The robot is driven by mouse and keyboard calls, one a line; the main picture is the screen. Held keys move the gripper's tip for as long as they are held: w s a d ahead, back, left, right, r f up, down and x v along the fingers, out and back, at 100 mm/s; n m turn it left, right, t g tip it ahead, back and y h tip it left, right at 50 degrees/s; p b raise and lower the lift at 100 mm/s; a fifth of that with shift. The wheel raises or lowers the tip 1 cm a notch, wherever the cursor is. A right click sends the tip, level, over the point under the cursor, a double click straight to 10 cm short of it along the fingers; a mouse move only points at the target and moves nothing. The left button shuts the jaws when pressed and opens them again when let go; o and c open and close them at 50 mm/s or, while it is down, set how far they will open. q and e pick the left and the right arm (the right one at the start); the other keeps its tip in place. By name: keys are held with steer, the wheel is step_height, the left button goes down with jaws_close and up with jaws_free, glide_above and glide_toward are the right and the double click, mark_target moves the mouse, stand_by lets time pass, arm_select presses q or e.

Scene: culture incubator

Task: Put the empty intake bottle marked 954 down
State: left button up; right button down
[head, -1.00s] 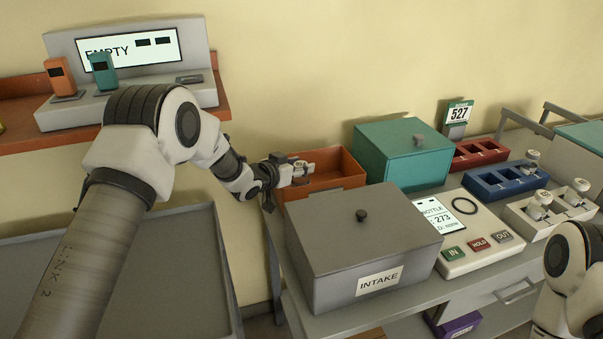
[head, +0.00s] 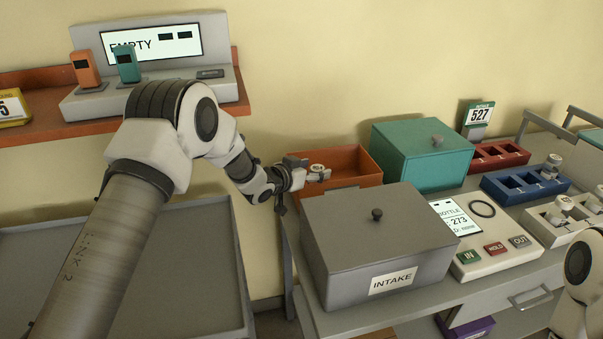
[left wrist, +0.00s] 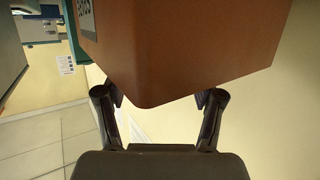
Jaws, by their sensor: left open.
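My left gripper (head: 318,174) is at the near left side of the orange open bin (head: 352,160) in the head view. Its jaws are open. A small pale round-topped piece (head: 317,168), possibly the bottle, shows at the fingertips; I cannot tell whether it touches them or rests in the bin. No 954 mark is readable. In the left wrist view the open fingers (left wrist: 160,110) point at a corner of an orange box (left wrist: 185,45), with no bottle visible between them. My right gripper is outside the views.
The grey INTAKE box (head: 380,245) stands in front of the orange bin, and the teal lidded box (head: 420,155) to its right. A console (head: 485,240) shows bottle 273. Red (head: 500,156) and blue (head: 525,182) racks stand beyond. An empty grey tray (head: 120,270) lies left.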

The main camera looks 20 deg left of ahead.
arm_select(q)
steer(key=b+v, duration=0.1)
steer(key=v, duration=0.9)
steer(key=shift+s, duration=0.35)
